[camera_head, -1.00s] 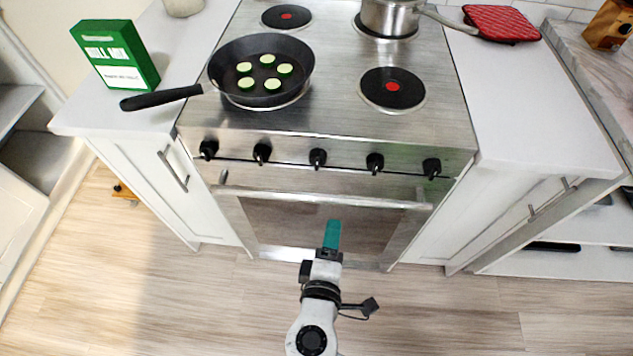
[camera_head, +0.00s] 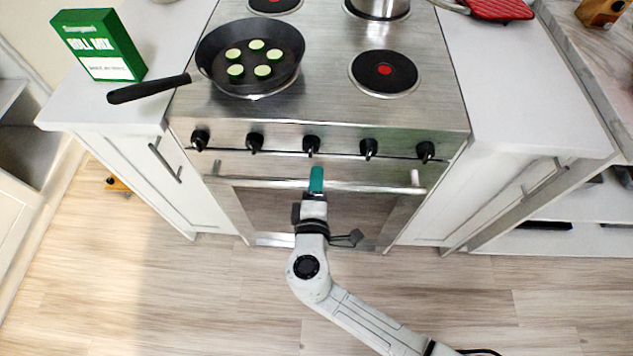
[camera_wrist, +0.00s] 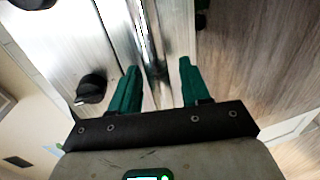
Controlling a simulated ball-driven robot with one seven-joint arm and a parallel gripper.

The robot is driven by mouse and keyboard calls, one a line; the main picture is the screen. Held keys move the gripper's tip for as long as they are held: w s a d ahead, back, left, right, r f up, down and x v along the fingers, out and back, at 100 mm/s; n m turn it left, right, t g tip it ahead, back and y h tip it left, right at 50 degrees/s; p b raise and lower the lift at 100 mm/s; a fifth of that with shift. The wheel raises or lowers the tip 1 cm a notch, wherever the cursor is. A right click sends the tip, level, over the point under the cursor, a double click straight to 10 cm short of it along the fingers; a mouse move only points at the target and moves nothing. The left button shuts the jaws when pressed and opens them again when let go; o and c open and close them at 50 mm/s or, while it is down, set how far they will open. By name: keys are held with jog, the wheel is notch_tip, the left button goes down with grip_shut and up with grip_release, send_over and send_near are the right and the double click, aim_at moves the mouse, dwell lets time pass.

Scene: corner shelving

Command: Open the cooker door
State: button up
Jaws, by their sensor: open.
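The cooker (camera_head: 290,113) is steel, with its door (camera_head: 345,211) shut below a row of black knobs. A long bar handle (camera_head: 375,187) runs across the top of the door. My gripper (camera_head: 316,180) has green fingers and is at the middle of the handle. In the wrist view my gripper (camera_wrist: 160,82) is open, with one finger on each side of a bright bar, the handle (camera_wrist: 150,45). I cannot tell whether either finger touches it. A knob (camera_wrist: 92,89) shows just left of the fingers.
A black pan (camera_head: 248,53) with green slices sits on the hob, its handle jutting left. A pot (camera_head: 378,8) stands at the back. A green box (camera_head: 98,45) stands on the left counter. White cabinets flank the cooker. The wooden floor (camera_head: 200,300) in front is clear.

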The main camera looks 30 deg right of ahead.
jog(key=shift+w, duration=0.1)
jog(key=shift+c, duration=0.3)
grip_shut()
